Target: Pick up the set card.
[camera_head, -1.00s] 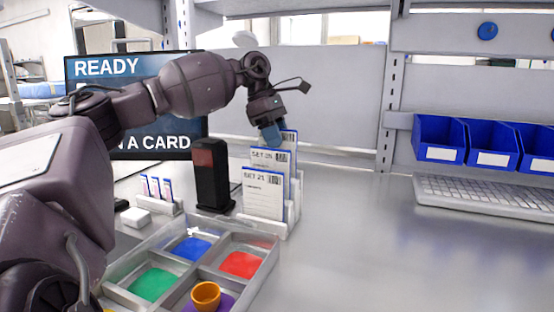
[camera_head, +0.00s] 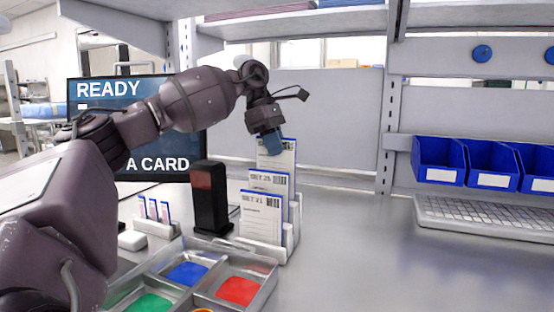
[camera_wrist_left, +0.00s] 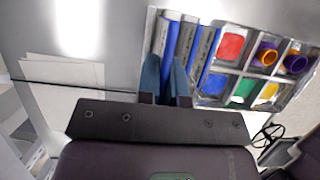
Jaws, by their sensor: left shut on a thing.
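My left gripper (camera_head: 267,148) is shut on the rear set card (camera_head: 288,158), holding it by its top edge. This card stands higher than the two in front; its lower part is hidden behind them and its label is covered by the gripper. The middle card, SET 25 (camera_head: 269,181), and the front card, SET 21 (camera_head: 261,215), stand upright in the pale card holder (camera_head: 290,243). In the left wrist view, the blue fingers (camera_wrist_left: 166,82) are close together at the row of cards. My right gripper is not in view.
A black reader post (camera_head: 211,200) stands left of the cards, before a screen (camera_head: 188,164) showing READY. A divided tray (camera_head: 262,290) with coloured compartments lies in front. The tabletop between is clear.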

